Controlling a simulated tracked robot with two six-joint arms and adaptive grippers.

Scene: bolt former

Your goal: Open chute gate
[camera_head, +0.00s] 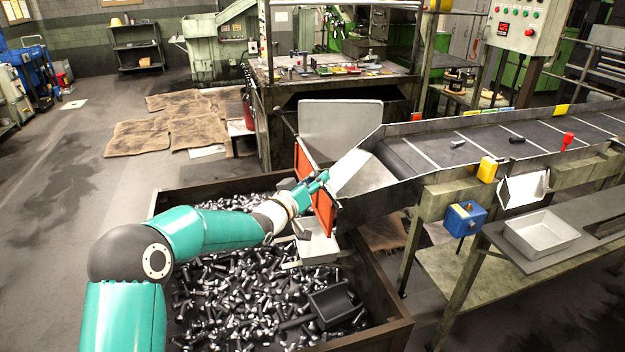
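The chute gate (324,208) is an orange-red plate standing across the lower end of the grey metal chute (357,172). My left gripper (318,181) is at the gate, its teal fingers against or just in front of the plate's face. Whether the fingers touch or grasp the gate cannot be made out. The teal and grey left arm reaches over the bin (372,339), which is full of loose bolts (225,290). A small light metal tray (318,246) sits below the gate. My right gripper is not in view.
A conveyor belt (480,142) runs from the chute to the upper right, with a few bolts on it. A dark scoop (333,303) lies on the bolts. A blue box (464,218) and a white tray (541,233) are at right.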

